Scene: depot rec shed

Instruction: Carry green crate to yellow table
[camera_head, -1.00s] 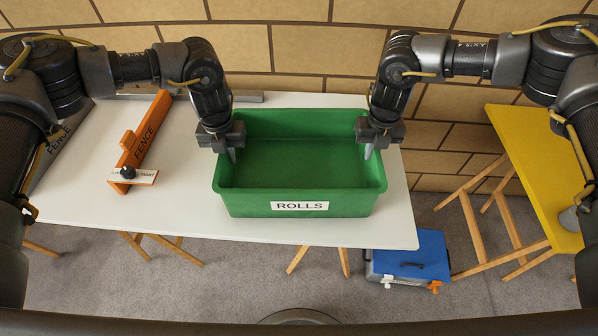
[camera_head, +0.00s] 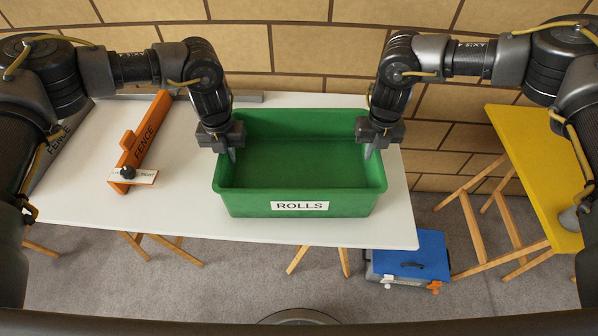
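The green crate (camera_head: 250,203), labelled ROLLS, stands upright on the white table (camera_head: 130,208) and looks empty inside. My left gripper (camera_head: 230,150) is at the crate's left wall, with a finger showing inside the rim. My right gripper (camera_head: 370,148) is at the right wall in the same way. The outer fingers are hidden, so I cannot tell whether either gripper is closed on the wall. The yellow table (camera_head: 530,150) stands to the right, partly hidden by my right arm.
An orange fence piece (camera_head: 145,140) with a small sign and black knob lies left of the crate. A blue-lidded box (camera_head: 410,255) sits on the floor between the tables. A brick wall (camera_head: 300,50) runs close behind.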

